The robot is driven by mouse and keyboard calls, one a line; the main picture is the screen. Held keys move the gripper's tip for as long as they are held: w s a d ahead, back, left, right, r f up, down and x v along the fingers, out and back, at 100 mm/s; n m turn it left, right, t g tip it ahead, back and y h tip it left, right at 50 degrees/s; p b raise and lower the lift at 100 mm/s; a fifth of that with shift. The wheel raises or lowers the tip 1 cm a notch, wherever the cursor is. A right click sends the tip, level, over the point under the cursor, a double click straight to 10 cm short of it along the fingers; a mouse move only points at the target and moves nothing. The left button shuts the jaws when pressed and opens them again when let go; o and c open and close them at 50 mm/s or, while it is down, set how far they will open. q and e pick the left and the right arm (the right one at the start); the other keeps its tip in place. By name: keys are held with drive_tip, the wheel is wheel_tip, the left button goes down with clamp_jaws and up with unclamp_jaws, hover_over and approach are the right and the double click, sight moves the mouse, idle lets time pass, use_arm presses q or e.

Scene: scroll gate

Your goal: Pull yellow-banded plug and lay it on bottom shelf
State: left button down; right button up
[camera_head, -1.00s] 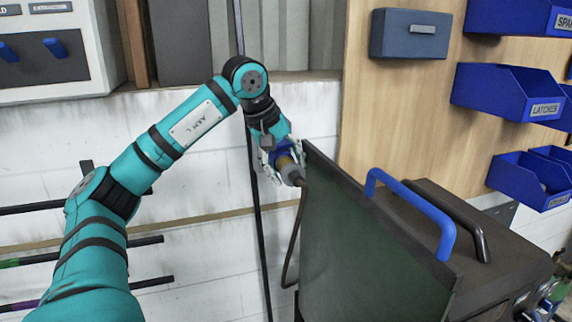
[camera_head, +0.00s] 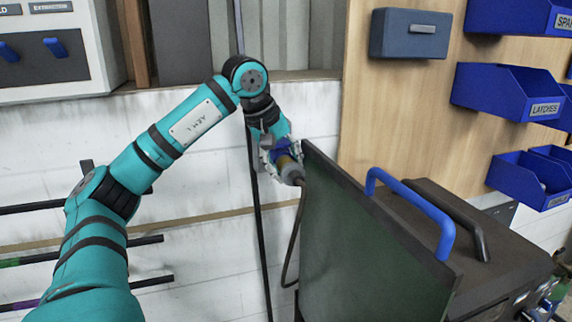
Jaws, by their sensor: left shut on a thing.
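The plug (camera_head: 291,170) is grey and blue with a yellow-tan band, and a dark cable runs down from its end. My left gripper (camera_head: 283,158) is shut on the plug, by the pale wall and just left of the top corner of a dark green panel. The fingers and the panel edge hide part of the plug, and I cannot tell whether it sits in a socket. The bottom shelf cannot be made out. My right gripper is not in view.
The dark green panel (camera_head: 365,235) stands upright close to the gripper, with a blue handle (camera_head: 412,200) and a dark box (camera_head: 500,255) behind it. Blue bins (camera_head: 505,92) hang on the wooden board at right. Dark rods (camera_head: 120,245) stick out at lower left.

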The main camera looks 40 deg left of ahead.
sight(293, 174)
use_arm(q)
drive_tip(key=shift+s+d+f, duration=0.1)
drive_tip(key=shift+d+f, duration=0.1)
idle(0.5)
drive_tip(key=shift+d+r, duration=0.2)
drive_tip(key=shift+d, duration=0.05)
drive_tip(key=shift+s, duration=0.1)
drive_tip(key=shift+s+d, duration=0.1)
drive_tip(key=shift+d, duration=0.1)
drive_tip(key=shift+s+d+b, duration=0.25)
drive_tip(key=shift+s+d, duration=0.2)
drive_tip(key=shift+d, duration=0.35)
drive_tip(key=shift+s+d+b, duration=0.2)
drive_tip(key=shift+s+d, duration=0.2)
drive_tip(key=shift+d, duration=0.4)
